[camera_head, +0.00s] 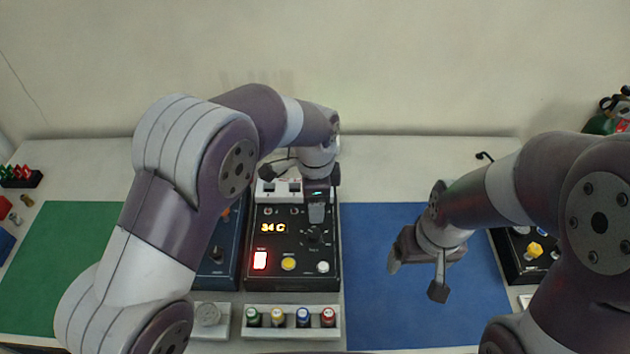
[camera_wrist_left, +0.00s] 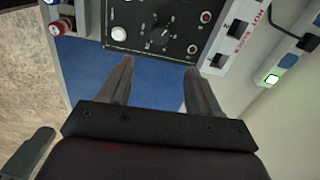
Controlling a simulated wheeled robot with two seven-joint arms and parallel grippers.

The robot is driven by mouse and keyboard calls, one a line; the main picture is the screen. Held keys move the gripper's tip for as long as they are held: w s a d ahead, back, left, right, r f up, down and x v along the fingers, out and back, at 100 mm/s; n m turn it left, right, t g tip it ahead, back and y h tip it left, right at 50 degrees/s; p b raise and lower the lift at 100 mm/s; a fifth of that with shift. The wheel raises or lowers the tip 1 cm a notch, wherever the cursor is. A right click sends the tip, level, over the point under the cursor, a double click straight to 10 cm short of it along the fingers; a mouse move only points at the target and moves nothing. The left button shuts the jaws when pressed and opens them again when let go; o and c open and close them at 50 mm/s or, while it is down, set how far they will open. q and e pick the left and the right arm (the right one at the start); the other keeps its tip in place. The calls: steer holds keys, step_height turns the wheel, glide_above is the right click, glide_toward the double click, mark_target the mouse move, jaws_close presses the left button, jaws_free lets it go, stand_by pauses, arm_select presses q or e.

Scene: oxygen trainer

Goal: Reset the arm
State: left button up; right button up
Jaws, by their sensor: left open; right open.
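My left arm reaches over the middle of the table in the head view. Its gripper (camera_head: 292,195) hangs over the black control panel (camera_head: 290,215), which has a yellow "34 C" display and a lit red switch. In the left wrist view, my left gripper's two fingers (camera_wrist_left: 158,72) are apart with nothing between them. The black panel (camera_wrist_left: 160,28) with its knob and white button shows beyond the fingertips. My right gripper (camera_head: 416,277) is open and empty above the blue mat (camera_head: 375,310). Contact between my left fingers and the panel cannot be told.
A green mat (camera_head: 50,260) lies at the left. A white tray (camera_head: 290,334) with several coloured caps sits in front of the panel. A blue panel (camera_head: 230,272) is partly hidden by my left arm. Another black panel (camera_head: 512,262) stands right of the blue mat.

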arm_select(q)
steer(key=s+a+r+n, duration=0.1)
steer(key=s+a+n, duration=1.3)
steer(key=a+n, duration=0.3)
steer(key=shift+s+a+r+t, duration=0.2)
steer(key=shift+s+a+t, duration=0.2)
steer(key=shift+a, duration=0.25)
